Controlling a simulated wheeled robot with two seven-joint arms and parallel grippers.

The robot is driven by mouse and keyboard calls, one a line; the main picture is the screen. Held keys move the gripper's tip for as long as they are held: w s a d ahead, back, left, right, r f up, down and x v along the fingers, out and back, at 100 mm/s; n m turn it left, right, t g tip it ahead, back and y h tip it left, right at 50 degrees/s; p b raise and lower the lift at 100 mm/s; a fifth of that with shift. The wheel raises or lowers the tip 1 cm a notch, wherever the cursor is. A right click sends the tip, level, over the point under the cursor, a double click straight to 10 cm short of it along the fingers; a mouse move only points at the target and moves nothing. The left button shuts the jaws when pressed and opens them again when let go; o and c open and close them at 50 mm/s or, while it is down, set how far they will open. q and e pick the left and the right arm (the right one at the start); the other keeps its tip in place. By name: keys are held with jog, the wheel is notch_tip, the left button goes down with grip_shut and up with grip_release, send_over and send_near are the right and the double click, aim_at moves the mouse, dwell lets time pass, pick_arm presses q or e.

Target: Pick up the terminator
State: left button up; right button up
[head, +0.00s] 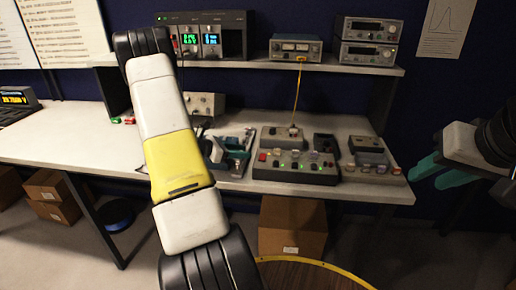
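I cannot make out the terminator for sure; parts at this scale are too small to tell apart. Small red and green pieces (123,120) lie on the bench left of my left arm. My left arm crosses the middle of the view and hides part of the bench. Teal and dark parts just right of it look like my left gripper (236,157), low over the bench beside the grey control box (292,163). Its opening is unclear. My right gripper (428,174) is right of the bench end, its teal fingers apart and empty.
A yellow cable (298,95) runs from a shelf instrument (296,47) down to the control box. Smaller grey boxes (368,157) stand at its right. The shelf (340,68) overhangs the bench (60,135), whose left part is mostly clear. Cardboard boxes (291,226) sit below.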

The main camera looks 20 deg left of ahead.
pick_arm(q)
grip_shut()
jog(key=shift+r, duration=0.1)
dwell(0.3)
